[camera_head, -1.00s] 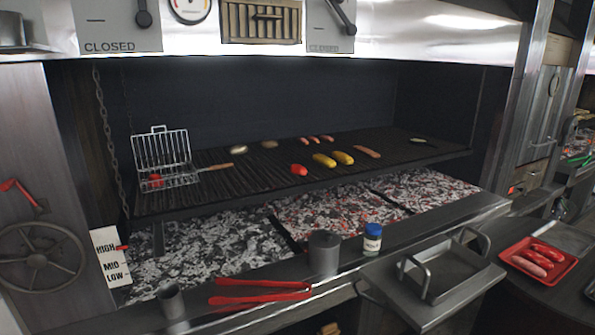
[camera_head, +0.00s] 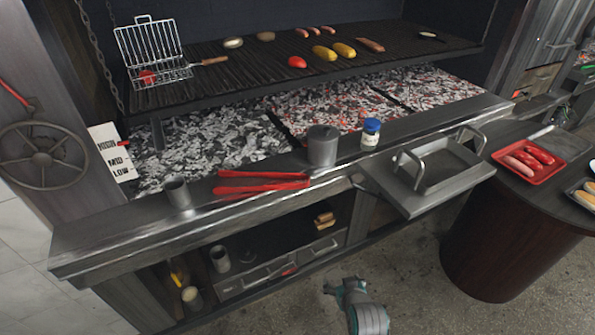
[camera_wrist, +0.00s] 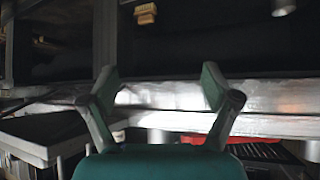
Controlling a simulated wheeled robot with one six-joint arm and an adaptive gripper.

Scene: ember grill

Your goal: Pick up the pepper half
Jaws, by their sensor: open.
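A glossy red piece that looks like the pepper half (camera_head: 297,62) lies on the dark grill grate (camera_head: 225,85), left of two yellow pieces. Another red piece (camera_head: 148,77) sits in the wire grilling basket (camera_head: 150,50) at the grate's left end; I cannot tell whether it is also pepper. My gripper (camera_wrist: 160,85) is open in the wrist view, with nothing between its fingers. The wrist view shows a metal ledge beyond the fingers and no pepper. In the head view, part of my arm shows low at the bottom, well below and apart from the grate.
Red tongs (camera_head: 262,183), a metal canister (camera_head: 322,146), a blue-capped jar (camera_head: 371,133) and a small cup (camera_head: 177,192) stand along the front ledge. A handled metal tray (camera_head: 440,178) juts out at right. A red tray (camera_head: 528,163) of sausages lies beyond. Floor before the ledge is clear.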

